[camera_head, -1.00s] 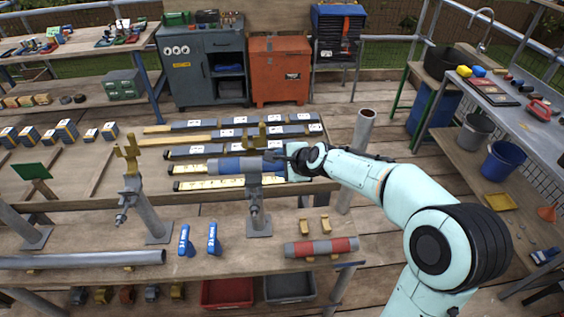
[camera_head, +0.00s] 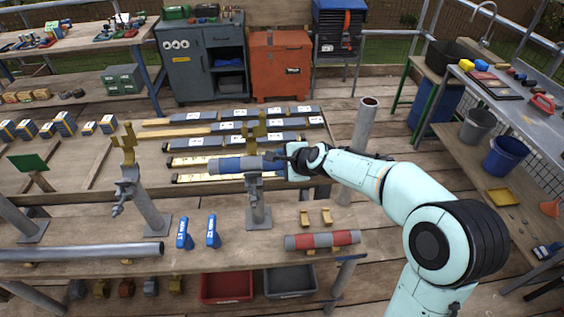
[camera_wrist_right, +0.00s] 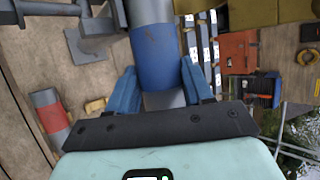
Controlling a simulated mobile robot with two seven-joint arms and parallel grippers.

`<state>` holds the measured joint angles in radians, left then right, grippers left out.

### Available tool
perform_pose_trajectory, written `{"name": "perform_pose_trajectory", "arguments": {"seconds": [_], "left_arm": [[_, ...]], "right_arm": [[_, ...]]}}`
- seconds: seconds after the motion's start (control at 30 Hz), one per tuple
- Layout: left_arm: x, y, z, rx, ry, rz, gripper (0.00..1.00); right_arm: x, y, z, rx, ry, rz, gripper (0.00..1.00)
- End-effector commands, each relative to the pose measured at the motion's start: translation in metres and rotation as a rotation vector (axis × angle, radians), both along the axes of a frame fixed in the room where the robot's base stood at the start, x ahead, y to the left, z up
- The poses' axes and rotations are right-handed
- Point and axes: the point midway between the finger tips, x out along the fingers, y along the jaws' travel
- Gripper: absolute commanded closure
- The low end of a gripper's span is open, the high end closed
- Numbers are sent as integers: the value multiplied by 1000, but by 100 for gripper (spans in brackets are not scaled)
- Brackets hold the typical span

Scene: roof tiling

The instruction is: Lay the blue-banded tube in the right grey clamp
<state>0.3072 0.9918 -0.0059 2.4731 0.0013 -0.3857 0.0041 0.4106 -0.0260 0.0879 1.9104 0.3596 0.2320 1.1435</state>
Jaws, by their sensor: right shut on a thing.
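The blue-banded tube (camera_head: 228,165) is grey with blue bands and lies roughly level across the right grey clamp (camera_head: 258,196). The clamp's yellow upright prongs (camera_head: 261,128) show above the tube. I cannot tell whether the tube touches the clamp. My right gripper (camera_head: 284,160) is shut on the tube's right end. In the right wrist view, the blue band (camera_wrist_right: 160,55) lies between the blue fingers (camera_wrist_right: 160,90), with grey clamp parts on the left and yellow at upper right. My left gripper is not in view.
A second clamp stand with yellow prongs (camera_head: 127,145) stands to the left. An upright pipe (camera_head: 364,125) stands beyond my right arm.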

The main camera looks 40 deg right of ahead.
Motion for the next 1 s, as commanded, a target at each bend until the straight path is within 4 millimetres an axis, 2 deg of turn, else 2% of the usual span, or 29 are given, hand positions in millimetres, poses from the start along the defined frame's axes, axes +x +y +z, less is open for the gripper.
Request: {"name": "perform_pose_trajectory", "arguments": {"seconds": [0.27, 0.3, 0.37, 0.63, 0.77, 1.0], "left_arm": [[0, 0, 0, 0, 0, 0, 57], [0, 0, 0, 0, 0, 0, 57], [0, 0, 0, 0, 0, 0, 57], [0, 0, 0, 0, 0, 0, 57], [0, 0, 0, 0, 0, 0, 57], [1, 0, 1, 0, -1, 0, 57]], "right_arm": [[1, -4, 1, -3, -5, -10, 97], [0, -4, 0, -3, -5, -10, 36], [0, -4, 0, -3, -4, -9, 20], [-1, -2, -1, -2, 2, -3, 20], [-6, -2, 5, -3, -1, -4, 20], [-41, -2, 36, -5, -4, -6, 20]]}}
